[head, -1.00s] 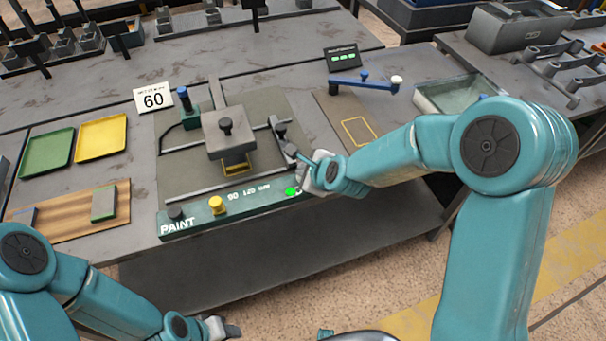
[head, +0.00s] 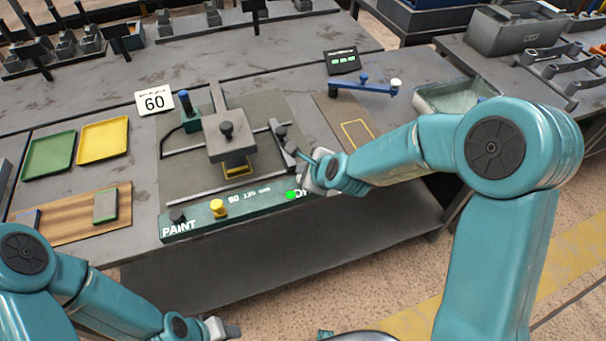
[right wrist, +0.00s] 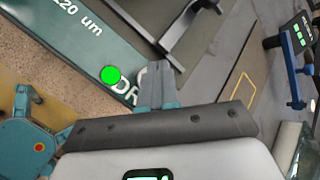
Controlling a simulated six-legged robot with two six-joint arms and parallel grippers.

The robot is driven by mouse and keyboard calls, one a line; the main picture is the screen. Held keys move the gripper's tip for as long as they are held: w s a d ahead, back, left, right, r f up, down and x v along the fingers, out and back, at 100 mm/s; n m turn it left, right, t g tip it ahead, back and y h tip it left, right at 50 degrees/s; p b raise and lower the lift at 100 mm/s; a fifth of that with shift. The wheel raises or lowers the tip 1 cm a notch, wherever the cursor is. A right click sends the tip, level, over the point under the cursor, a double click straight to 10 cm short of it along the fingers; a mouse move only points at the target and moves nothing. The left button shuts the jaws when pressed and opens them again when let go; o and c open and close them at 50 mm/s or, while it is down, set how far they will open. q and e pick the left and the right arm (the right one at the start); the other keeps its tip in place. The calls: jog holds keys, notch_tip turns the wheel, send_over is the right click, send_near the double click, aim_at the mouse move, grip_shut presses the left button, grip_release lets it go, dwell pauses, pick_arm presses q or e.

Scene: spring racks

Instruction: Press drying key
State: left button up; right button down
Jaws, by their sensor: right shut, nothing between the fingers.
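The dark green control panel (head: 250,208) runs along the bench's front edge, with PAINT at its left end. A lit green light (head: 291,195) sits near its right end. In the right wrist view this light (right wrist: 110,76) is beside white letters "DR" (right wrist: 128,92). My right gripper (head: 298,154) is shut and empty over the panel's right end. Its fingers (right wrist: 153,68) cover the part just right of the letters in the wrist view. The drying key itself is hidden or not distinguishable, and contact cannot be told. My left gripper (head: 224,328) is low, in front of the bench, away from the panel.
A black knob (head: 177,216) and a yellow knob (head: 218,207) stand on the panel. Behind it is a grey block (head: 228,146) on a rail frame. A blue lever (head: 362,87) and a small display (head: 342,61) are farther right. Green and yellow trays (head: 103,142) lie left.

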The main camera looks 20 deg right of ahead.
jog(key=shift+r, duration=0.1)
notch_tip(320, 180, up, 5)
jog(key=p, duration=0.4)
dwell(0.5)
dwell(0.6)
